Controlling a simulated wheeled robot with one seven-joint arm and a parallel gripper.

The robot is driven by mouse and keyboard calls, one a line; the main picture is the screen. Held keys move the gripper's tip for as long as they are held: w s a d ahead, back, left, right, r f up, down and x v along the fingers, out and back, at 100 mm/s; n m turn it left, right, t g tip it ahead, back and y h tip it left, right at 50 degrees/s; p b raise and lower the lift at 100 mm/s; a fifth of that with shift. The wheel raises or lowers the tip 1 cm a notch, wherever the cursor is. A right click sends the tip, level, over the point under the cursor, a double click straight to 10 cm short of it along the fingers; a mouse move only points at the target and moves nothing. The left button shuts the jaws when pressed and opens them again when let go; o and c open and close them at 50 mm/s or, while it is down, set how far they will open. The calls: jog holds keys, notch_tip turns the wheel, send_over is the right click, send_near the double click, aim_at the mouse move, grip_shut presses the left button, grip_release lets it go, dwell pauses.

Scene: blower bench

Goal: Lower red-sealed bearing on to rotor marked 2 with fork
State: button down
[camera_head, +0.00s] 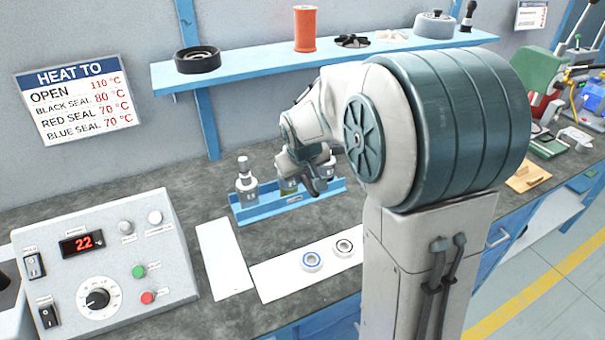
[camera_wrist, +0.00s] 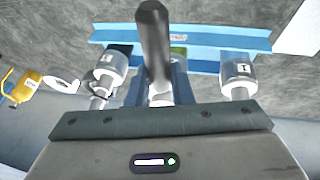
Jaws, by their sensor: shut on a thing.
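My gripper (camera_head: 308,180) hangs over the middle of the blue rack (camera_head: 285,208). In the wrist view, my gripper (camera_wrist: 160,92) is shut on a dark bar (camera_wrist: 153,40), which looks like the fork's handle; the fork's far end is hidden. A rotor marked 1 (camera_head: 247,188) stands upright at the rack's left end; it shows at right in the wrist view (camera_wrist: 238,75). Another rotor (camera_head: 328,168) stands at the other end; it also shows in the wrist view (camera_wrist: 110,68). The rotor marked 2 is mostly hidden behind my gripper. I cannot see the red-sealed bearing.
A blue-sealed bearing (camera_head: 312,261) and a dark-sealed one (camera_head: 344,246) lie on a white mat (camera_head: 275,282). A bare white sheet (camera_head: 224,260) lies beside it. The heater panel (camera_head: 105,265) reads 22. A blue shelf (camera_head: 255,60) with parts runs above the bench.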

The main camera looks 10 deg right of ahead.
jog(key=shift+s, duration=0.1)
jog(key=shift+s+d+b, duration=0.2)
jog(key=shift+s+b, duration=0.05)
jog(key=shift+s, duration=0.8)
jog(key=shift+s+d+b, duration=0.25)
jog(key=shift+s+b, duration=0.05)
jog(key=shift+s, duration=0.7)
jog(key=shift+s+d+b, duration=0.2)
jog(key=shift+s+b, duration=0.05)
jog(key=shift+s, duration=0.8)
jog(key=shift+r, duration=0.1)
jog(key=p+v, duration=0.2)
jog(key=v, duration=0.1)
jog(key=p+v, duration=0.1)
jog(key=v, duration=0.1)
jog(key=shift+d+r+p, duration=0.2)
jog(key=shift+d+p, duration=0.1)
jog(key=shift+d, duration=0.1)
